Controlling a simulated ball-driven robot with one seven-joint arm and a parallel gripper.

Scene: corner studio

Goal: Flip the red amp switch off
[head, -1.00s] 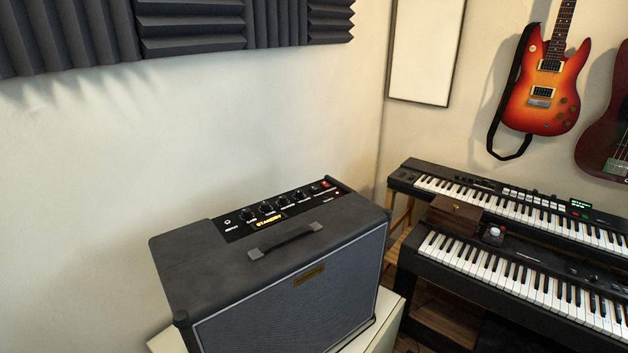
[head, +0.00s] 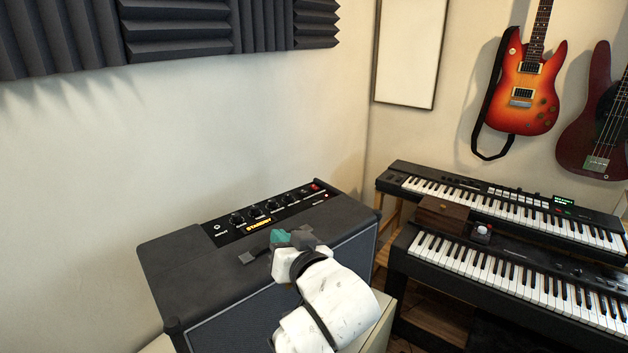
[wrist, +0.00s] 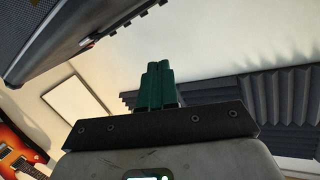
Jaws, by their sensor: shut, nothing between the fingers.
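The black guitar amp (head: 185,262) stands at the lower middle of the head view, with a row of knobs and a lit yellow label on its top panel (head: 226,229). The small red switch (head: 315,187) sits at the far right end of that panel. My gripper (head: 281,238), with green fingers, is in front of the panel over the amp's handle, to the left of and nearer than the switch. In the wrist view its green fingers (wrist: 157,88) are together and empty. The amp's edge (wrist: 75,45) shows at upper left there. The handle is partly hidden by my gripper.
Two keyboards (head: 500,263) stand to the right, with a small wooden box (head: 440,214) between them. Two guitars (head: 521,92) hang on the wall. Dark foam panels (head: 180,30) line the left wall. The space above the amp panel is clear.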

